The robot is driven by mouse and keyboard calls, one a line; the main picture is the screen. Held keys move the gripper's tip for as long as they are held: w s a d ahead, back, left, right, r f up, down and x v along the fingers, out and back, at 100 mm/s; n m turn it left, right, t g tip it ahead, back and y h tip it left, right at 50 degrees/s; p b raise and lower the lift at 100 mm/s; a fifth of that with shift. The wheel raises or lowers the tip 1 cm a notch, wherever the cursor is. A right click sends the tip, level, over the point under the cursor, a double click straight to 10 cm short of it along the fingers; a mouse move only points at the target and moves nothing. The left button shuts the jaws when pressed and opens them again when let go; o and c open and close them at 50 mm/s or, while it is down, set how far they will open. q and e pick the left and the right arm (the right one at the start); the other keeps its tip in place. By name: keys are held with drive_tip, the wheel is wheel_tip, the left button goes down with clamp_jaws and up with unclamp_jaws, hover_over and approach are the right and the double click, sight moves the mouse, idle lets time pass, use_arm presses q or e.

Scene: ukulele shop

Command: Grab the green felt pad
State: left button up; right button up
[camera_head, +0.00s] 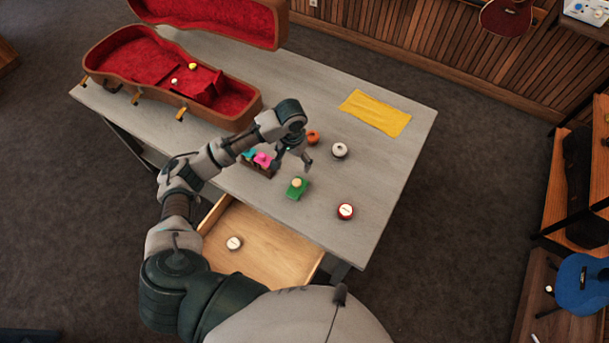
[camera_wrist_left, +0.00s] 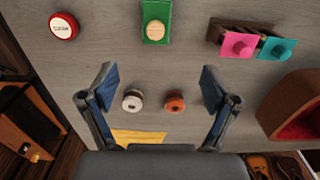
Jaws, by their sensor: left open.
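The green felt pad (camera_head: 291,194) lies on the grey table near its front edge, with a small round wooden piece (camera_head: 297,182) on top of it. In the left wrist view the pad (camera_wrist_left: 157,9) is at the top middle, with the wooden piece (camera_wrist_left: 156,34) on it. My left gripper (camera_head: 294,161) is open and empty above the table, a little behind the pad in the head view. In the wrist view its fingers (camera_wrist_left: 157,80) are spread, and the pad lies beyond them, untouched. My right gripper is not in view.
A dark holder with pink (camera_head: 262,160) and teal pieces stands left of the pad. A red tin (camera_head: 345,211), white roll (camera_head: 340,149), orange roll (camera_head: 313,136) and yellow cloth (camera_head: 376,112) surround it. An open drawer (camera_head: 275,250) juts out in front; an open red-lined case (camera_head: 235,92) is back left.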

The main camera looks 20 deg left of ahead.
sight(296, 182)
use_arm(q)
drive_tip(key=f, duration=1.2)
drive_tip(key=shift+s+d, duration=0.25)
drive_tip(key=shift+d, duration=0.05)
wheel_tip(296, 182, down, 5)
drive_tip(key=shift+w+a, duration=0.1)
drive_tip(key=shift+w, duration=0.05)
drive_tip(key=shift+r, duration=0.1)
drive_tip(key=c, duration=1.3)
